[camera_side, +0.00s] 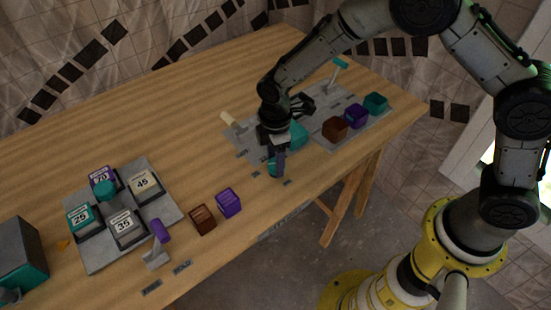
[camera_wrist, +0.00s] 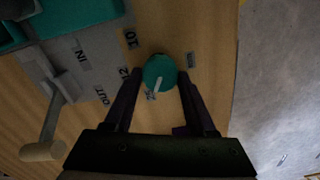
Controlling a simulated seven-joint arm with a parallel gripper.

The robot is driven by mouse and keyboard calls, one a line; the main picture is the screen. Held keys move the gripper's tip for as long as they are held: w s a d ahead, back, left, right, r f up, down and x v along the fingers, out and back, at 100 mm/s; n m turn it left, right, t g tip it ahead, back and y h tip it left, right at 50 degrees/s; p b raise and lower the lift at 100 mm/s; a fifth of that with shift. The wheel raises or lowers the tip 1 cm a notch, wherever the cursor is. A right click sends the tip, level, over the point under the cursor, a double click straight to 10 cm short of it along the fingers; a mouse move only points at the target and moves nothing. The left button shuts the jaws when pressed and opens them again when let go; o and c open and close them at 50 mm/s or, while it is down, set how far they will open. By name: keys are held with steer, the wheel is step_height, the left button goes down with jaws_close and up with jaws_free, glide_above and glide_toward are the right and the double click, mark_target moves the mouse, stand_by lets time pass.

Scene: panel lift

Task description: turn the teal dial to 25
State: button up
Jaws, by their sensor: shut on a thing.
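The teal dial (camera_wrist: 160,70) is round with a white pointer line, and it sits on the wood in the wrist view. The two fingers of my gripper (camera_wrist: 158,82) stand on either side of it, shut on it. The pointer points down and slightly left, toward a small label (camera_wrist: 150,96) too unclear to read surely. A label reading 10 (camera_wrist: 130,38) lies up and left of the dial. In the side view my gripper (camera_side: 279,163) points down at the table's front edge, and the dial (camera_side: 271,168) is partly hidden behind it.
A grey plate with a lever (camera_wrist: 45,110) and IN and OUT labels lies left of the dial. Brown, purple and teal cubes (camera_side: 356,115) sit on the right plate. Numbered blocks (camera_side: 123,226) stand on the left plate. A purple cube (camera_side: 228,202) is left of my gripper.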

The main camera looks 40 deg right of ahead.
steer(key=shift+r, duration=0.1)
steer(key=o, duration=1.3)
steer(key=shift+o, duration=0.2)
step_height(320, 180, up, 14)
